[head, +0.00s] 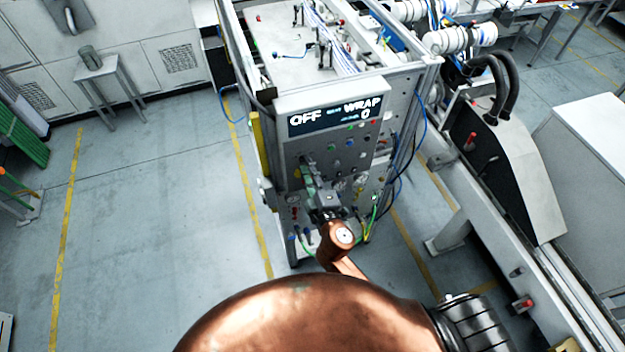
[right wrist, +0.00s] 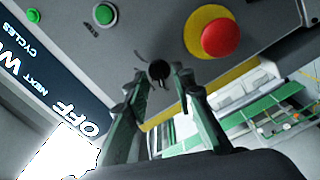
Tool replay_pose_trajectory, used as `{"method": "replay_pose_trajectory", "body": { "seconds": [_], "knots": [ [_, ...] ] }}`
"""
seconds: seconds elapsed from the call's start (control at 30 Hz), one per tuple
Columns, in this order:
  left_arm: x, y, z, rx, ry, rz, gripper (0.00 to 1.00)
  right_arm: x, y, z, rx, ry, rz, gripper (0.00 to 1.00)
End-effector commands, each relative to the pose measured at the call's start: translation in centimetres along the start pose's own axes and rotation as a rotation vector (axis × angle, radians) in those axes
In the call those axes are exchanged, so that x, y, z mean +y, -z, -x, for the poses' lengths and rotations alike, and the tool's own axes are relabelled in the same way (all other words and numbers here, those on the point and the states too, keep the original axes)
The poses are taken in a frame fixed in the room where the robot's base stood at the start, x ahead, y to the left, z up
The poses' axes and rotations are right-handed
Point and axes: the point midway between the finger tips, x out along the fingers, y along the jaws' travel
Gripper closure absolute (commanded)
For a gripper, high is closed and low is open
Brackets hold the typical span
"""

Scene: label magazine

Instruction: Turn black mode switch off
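The black mode switch (right wrist: 159,70) is a small round dark knob on the grey control panel (right wrist: 135,38). In the right wrist view it lies between the tips of my right gripper (right wrist: 160,78). The fingers are apart, with a visible gap on each side of the knob. In the head view my right gripper (head: 310,172) is at the front of the panel and covers the switch. The panel's display (head: 335,115) reads OFF and WRAP with a 0. My left gripper is not in view.
A red emergency button (right wrist: 220,38) on a yellow plate sits close to the gripper. Green buttons (right wrist: 104,14) are near the display. Cables hang around the machine. A conveyor rail (head: 500,240) runs at the right; the floor (head: 160,210) at left is clear.

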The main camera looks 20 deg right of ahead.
Motion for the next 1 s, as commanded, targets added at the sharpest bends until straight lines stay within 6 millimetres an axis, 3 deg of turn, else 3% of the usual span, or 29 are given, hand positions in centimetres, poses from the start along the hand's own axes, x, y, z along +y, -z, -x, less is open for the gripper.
{"method": "replay_pose_trajectory", "body": {
  "seconds": [0.3,0.5,0.7,1.0],
  "knots": [
    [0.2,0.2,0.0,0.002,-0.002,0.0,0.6,-0.2,-0.1,6.3,-0.003,0.003,-0.002,0.77],
    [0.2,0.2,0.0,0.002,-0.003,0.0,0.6,-0.1,-0.1,9.5,-0.003,0.002,-0.002,0.77],
    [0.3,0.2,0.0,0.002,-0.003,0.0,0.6,-0.1,0.0,10.9,-0.001,0.001,-0.001,0.77],
    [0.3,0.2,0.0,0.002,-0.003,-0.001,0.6,0.0,0.0,11.1,0.0,0.001,0.0,0.77]
  ]
}}
